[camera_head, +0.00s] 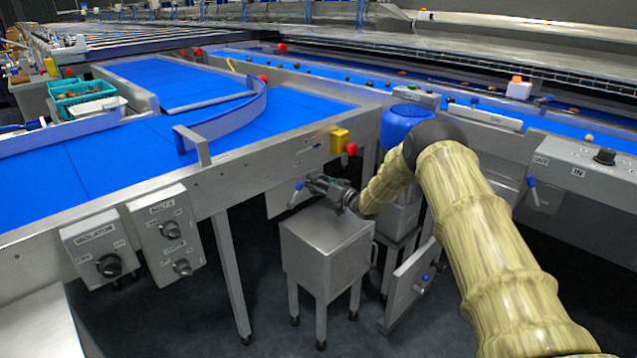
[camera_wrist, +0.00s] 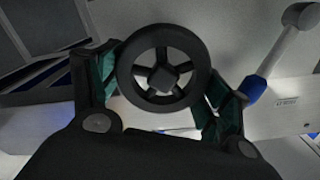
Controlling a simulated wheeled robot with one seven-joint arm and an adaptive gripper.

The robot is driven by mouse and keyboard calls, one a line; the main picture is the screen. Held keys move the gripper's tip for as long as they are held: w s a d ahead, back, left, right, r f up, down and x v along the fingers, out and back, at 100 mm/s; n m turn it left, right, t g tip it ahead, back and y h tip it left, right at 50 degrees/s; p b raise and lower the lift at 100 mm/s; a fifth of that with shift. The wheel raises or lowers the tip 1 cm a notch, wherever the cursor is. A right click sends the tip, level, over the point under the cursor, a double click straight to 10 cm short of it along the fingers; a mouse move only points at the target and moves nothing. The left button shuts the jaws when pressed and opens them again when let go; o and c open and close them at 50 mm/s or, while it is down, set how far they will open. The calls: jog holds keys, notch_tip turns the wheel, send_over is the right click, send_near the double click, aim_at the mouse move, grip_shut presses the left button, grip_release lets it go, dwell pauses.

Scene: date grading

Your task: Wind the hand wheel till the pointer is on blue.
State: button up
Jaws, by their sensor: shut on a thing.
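The hand wheel (camera_wrist: 187,41) is a dark ring with spokes and a square hub, in the middle of the wrist view. My gripper (camera_wrist: 163,85) is shut on its rim, with one green-padded finger at the left side and one at the right side. In the head view my gripper (camera_head: 335,190) is at the front of the conveyor frame, just above a steel cabinet, and the wheel itself is hidden or too small to make out. The pointer and any blue mark for it cannot be made out in either view.
A lever with a blue knob (camera_wrist: 252,88) is close to the right finger. A steel cabinet (camera_head: 326,245) stands below my gripper. A yellow box with a red button (camera_head: 340,140) is just above. Control boxes (camera_head: 167,235) hang at the left.

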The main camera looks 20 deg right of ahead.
jog(key=shift+d+f+m, duration=0.1)
jog(key=shift+f+m, duration=0.05)
jog(key=shift+m, duration=1.35)
jog(key=o, duration=1)
jog(key=shift+o, duration=0.2)
jog(key=v, duration=1.2)
